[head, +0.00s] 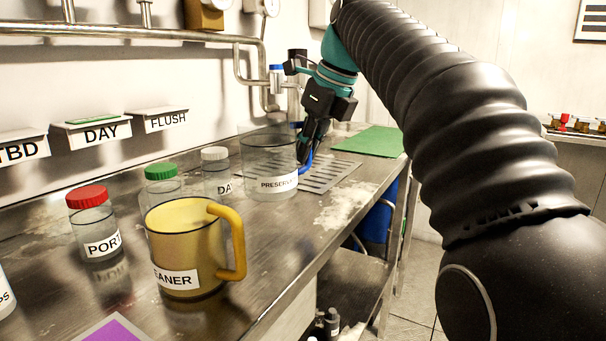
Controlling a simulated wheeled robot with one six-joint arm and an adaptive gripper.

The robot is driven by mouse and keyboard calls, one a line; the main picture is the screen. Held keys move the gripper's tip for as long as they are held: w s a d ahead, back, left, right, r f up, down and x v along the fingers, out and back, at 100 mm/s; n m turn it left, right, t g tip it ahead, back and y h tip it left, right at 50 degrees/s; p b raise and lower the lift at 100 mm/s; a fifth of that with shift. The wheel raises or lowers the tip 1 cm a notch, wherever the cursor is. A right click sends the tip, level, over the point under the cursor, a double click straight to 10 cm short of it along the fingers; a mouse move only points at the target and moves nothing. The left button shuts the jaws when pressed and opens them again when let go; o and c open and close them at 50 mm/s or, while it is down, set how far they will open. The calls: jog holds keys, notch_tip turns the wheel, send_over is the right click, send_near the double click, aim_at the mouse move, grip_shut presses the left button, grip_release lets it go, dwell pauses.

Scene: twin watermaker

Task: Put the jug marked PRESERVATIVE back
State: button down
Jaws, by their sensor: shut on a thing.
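The clear jug marked PRESERVATIVE (268,165) stands upright on or just above the metal counter, near the slotted drain plate; I cannot tell whether it touches the surface. Its label is partly cut off at the right by the curve of the jug. Its blue handle (306,162) is on the right side. My gripper (305,152) is at the handle from above and is shut on it. The fingertips are partly hidden against the handle.
A yellow CLEANER jug (184,245) stands in front. Jars with red (87,197), green (161,172) and white (214,154) lids stand at left. A green mat (368,140) lies behind right. The slotted plate (332,176) is beside the jug. Wall shelves read TBD, DAY (100,133) and FLUSH.

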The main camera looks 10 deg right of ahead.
jog(key=shift+w+a+f+b, duration=0.15)
jog(key=shift+f+b, duration=0.2)
jog(key=shift+f, duration=0.8)
jog(key=shift+w+a+f+b, duration=0.1)
jog(key=shift+f+b, duration=0.25)
jog(key=shift+f, duration=0.75)
jog(key=shift+f, duration=0.1)
jog(key=c, duration=1.2)
grip_release()
jog(key=p+v, duration=0.2)
jog(key=v, duration=1)
jog(key=shift+p, duration=0.35)
